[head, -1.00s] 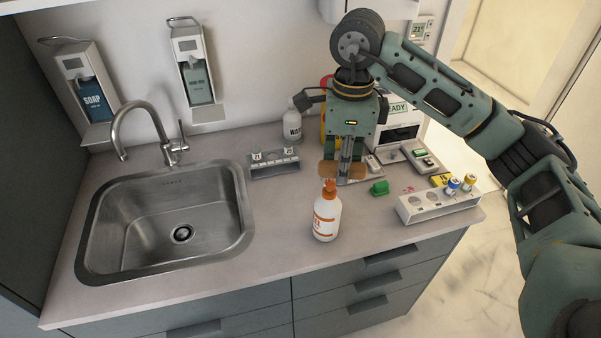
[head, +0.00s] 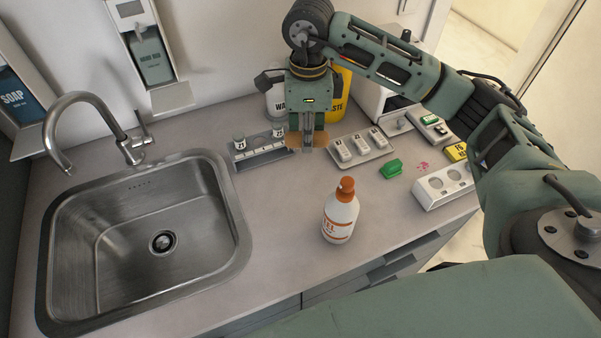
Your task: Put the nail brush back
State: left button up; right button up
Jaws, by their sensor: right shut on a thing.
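The nail brush appears to be the tan wooden piece (head: 293,141) held crosswise in my right gripper (head: 307,148). It shows on both sides of the fingers, which point down and are shut on it. The fingers cover its middle, and its bristles cannot be made out. The brush is low near the back of the counter, between a small grey rack (head: 262,160) at its left and a pale tray of white items (head: 345,163) at its right. I cannot tell whether it touches the counter. My left gripper is not in view.
An orange-capped pump bottle (head: 340,215) stands in front of the gripper. A green block (head: 391,168) and a white holder with round openings (head: 440,187) lie to the right. A white bottle (head: 279,104) and a yellow container (head: 338,95) stand behind. The sink (head: 100,245) is left.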

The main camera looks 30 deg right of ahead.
notch_tip(320, 180, down, 7)
jog(key=shift+w+f+p, duration=0.1)
jog(key=shift+w+p, duration=0.05)
jog(key=shift+p, duration=0.8)
jog(key=shift+f+p, duration=0.65)
jog(key=shift+f, duration=1.75)
jog(key=o, duration=1.1)
jog(key=shift+r, duration=0.3)
notch_tip(320, 180, up, 12)
jog(key=b, duration=0.4)
jog(key=shift+f, duration=0.1)
